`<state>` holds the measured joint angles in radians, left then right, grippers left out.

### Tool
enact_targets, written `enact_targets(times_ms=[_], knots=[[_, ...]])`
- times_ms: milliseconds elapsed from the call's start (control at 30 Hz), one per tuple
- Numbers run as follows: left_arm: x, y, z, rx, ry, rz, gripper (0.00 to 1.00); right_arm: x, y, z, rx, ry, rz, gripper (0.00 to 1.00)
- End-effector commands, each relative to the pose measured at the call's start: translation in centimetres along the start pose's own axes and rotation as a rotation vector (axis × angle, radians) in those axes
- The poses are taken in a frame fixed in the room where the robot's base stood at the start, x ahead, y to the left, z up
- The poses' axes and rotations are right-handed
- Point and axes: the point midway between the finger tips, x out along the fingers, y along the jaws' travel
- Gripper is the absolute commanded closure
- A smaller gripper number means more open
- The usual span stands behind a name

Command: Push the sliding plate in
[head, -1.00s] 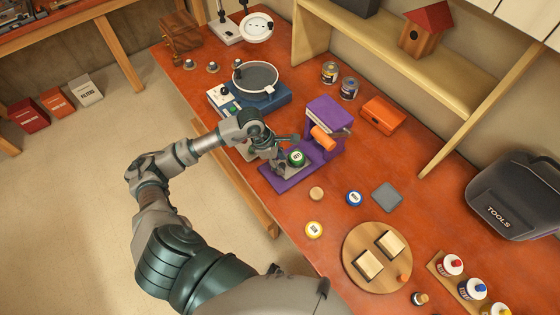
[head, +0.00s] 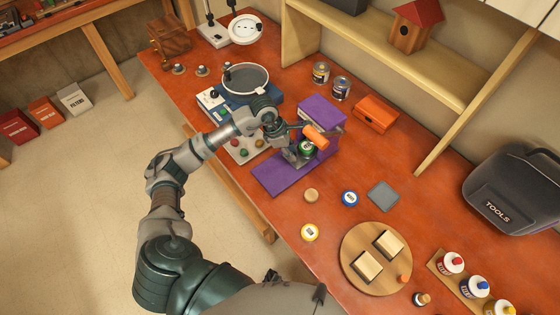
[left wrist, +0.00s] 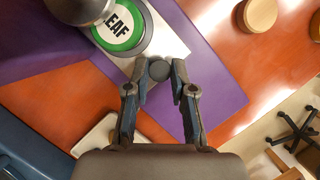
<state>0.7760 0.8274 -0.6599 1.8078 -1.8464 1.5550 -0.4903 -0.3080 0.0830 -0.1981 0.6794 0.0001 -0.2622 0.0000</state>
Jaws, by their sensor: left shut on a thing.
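The silver sliding plate (left wrist: 168,38) lies on the purple base of the press (head: 284,174) and carries a round green-and-white badge (head: 306,147), whose lettering partly shows in the left wrist view (left wrist: 122,28). My left gripper (head: 291,153) is at the plate's outer end, its fingers closed on the small dark knob (left wrist: 159,70). The badge is beside and partly under a grey cylindrical press head (left wrist: 78,8). The orange press handle (head: 315,136) sticks out above the badge. The plate is mostly hidden by my gripper in the head view. My right gripper is not in view.
Left of the press are a pale tray with coloured discs (head: 240,149) and a blue device with a round top (head: 246,80). An orange box (head: 375,113) stands behind.

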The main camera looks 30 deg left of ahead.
Motion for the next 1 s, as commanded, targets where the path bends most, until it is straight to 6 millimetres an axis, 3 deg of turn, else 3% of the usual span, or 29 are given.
enact_targets(times_ms=[100, 333, 367, 467, 800, 1000], knots=[[0.2, 0.3, 0.2, -0.001, 0.006, -0.002, 1.00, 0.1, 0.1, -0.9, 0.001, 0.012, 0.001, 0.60], [0.2, 0.3, 0.2, 0.000, 0.006, -0.003, 1.00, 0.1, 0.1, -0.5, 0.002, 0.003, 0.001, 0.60], [0.2, 0.3, 0.2, 0.000, 0.006, -0.003, 0.74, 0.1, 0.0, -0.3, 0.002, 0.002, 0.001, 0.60], [0.2, 0.3, 0.2, 0.000, 0.006, -0.002, 0.51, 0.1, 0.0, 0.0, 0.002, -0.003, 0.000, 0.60], [-0.2, 0.3, 0.3, 0.000, 0.003, -0.001, 0.51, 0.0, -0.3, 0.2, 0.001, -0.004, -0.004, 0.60], [-3.4, 0.4, 0.3, 0.002, 0.003, 0.003, 0.51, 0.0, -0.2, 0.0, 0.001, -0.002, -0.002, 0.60]])
